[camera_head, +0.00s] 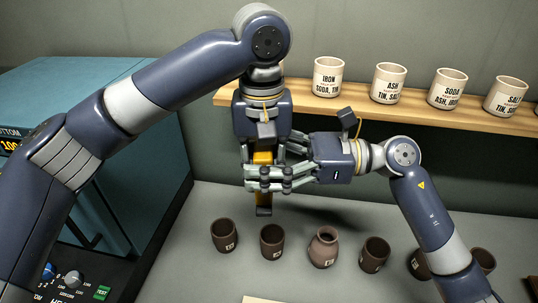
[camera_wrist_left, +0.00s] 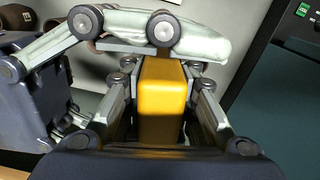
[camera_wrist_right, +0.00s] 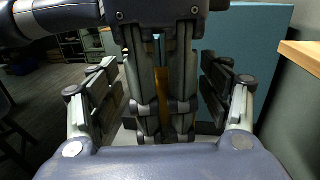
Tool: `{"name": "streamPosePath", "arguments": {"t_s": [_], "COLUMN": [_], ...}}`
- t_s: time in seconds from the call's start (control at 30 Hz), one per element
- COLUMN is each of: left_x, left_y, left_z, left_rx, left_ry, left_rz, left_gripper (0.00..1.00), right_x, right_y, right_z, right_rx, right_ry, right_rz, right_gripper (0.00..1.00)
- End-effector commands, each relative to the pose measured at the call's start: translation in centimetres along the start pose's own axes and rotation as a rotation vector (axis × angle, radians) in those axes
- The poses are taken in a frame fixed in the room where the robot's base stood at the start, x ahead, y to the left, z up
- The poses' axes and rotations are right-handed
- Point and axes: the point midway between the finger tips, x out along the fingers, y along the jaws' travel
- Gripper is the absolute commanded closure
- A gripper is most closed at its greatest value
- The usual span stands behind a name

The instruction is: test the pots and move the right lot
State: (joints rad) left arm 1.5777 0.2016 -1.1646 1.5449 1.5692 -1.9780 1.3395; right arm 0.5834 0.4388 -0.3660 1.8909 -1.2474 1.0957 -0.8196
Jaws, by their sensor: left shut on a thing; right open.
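My left gripper (camera_head: 262,168) points down and is shut on a yellow tool (camera_wrist_left: 162,100) with a dark lower end (camera_head: 264,211). My right gripper (camera_head: 272,178) comes in from the right and is open, its fingers around the tool and overlapping the left fingers. I cannot tell whether they touch it. In the right wrist view the left gripper's fingers mostly hide the tool. Brown labelled pots stand in a row below: (camera_head: 224,236), (camera_head: 272,241), (camera_head: 323,248), (camera_head: 374,254), and others partly behind my right forearm (camera_head: 483,259). Their labels are too small to read.
A wooden shelf (camera_head: 420,121) at the back holds cream labelled cups: iron (camera_head: 328,77), ash (camera_head: 388,83), soda (camera_head: 447,88) and salt (camera_head: 505,96). A teal cabinet (camera_head: 150,130) stands at left. A panel with a blue knob and green TEST button (camera_head: 103,292) is at lower left.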

Motion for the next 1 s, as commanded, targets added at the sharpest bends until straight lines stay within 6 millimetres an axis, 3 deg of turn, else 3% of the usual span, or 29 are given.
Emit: {"name": "streamPosePath", "arguments": {"t_s": [0.13, 0.37, 0.43, 0.47, 0.53, 0.87, 1.0], "left_x": [0.0, 0.0, 0.0, -0.1, -0.1, -0.1, -1.0], "left_y": [0.0, 0.0, 0.0, 0.0, 0.0, 0.0, 0.0], "left_z": [0.0, 0.0, -0.1, -0.1, -0.1, 0.0, -0.1], "left_rx": [0.000, 0.000, -0.001, -0.001, -0.001, 0.000, -0.001], "left_ry": [0.001, 0.001, 0.002, 0.002, 0.002, 0.001, 0.002], "left_rz": [0.000, 0.001, 0.001, 0.001, 0.001, 0.000, 0.001], "left_gripper": [0.93, 0.93, 0.93, 0.67, 0.51, 0.50, 0.50], "right_x": [0.0, 0.0, 0.0, 0.0, 0.0, 0.0, 0.0], "right_y": [0.0, 0.0, 0.1, 0.1, 0.1, 0.0, 0.0], "right_z": [0.0, 0.0, 0.0, 0.1, 0.1, 0.1, 0.1], "right_rx": [0.000, 0.000, 0.000, -0.001, 0.000, -0.001, -0.001], "right_ry": [0.000, 0.000, 0.000, -0.001, -0.001, -0.001, -0.001], "right_rz": [0.000, 0.001, 0.003, 0.003, 0.003, 0.001, 0.000], "right_gripper": [0.31, 0.82, 0.82, 0.82, 0.82, 0.82, 0.82]}}
